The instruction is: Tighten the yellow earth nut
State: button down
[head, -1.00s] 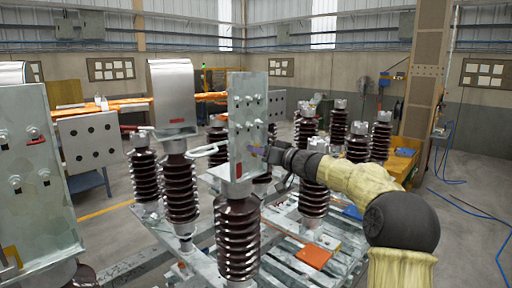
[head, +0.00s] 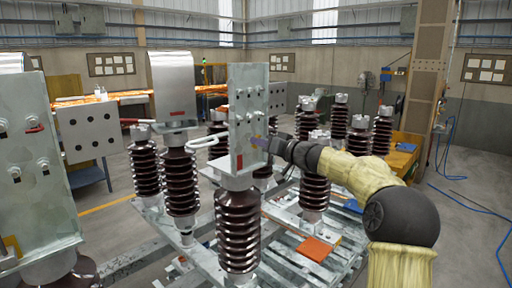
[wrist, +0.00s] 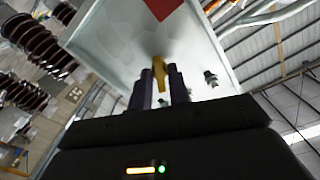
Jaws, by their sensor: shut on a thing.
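The yellow earth nut (wrist: 159,72) shows in the wrist view as a yellow piece standing out from a grey metal plate (wrist: 120,45). My gripper (wrist: 162,88) has its two dark fingers shut on the nut, one on each side. In the head view my gripper (head: 260,143) reaches the lower right part of the upright bolted plate (head: 240,98) from the right. The nut itself is largely hidden by the fingers there. The plate stands on a brown ribbed insulator (head: 238,230).
A red patch (wrist: 163,6) is on the plate near the nut, and bolts (wrist: 210,78) stick out to its right. More insulators (head: 180,185) stand left and behind. A large bolted plate (head: 38,150) fills the left foreground. Floor at the right is mostly open, with blue hoses (head: 447,150).

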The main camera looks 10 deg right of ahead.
jog(key=shift+f+m, duration=0.15)
jog(key=shift+m, duration=4.7)
jog(key=shift+f+m, duration=0.15)
jog(key=shift+m, duration=4.65)
jog(key=shift+f+m, duration=0.15)
jog(key=shift+m, duration=4.7)
jog(key=c, duration=1.3)
grip_release()
jog(key=shift+c, duration=0.2)
jog(key=shift+r, duration=0.15)
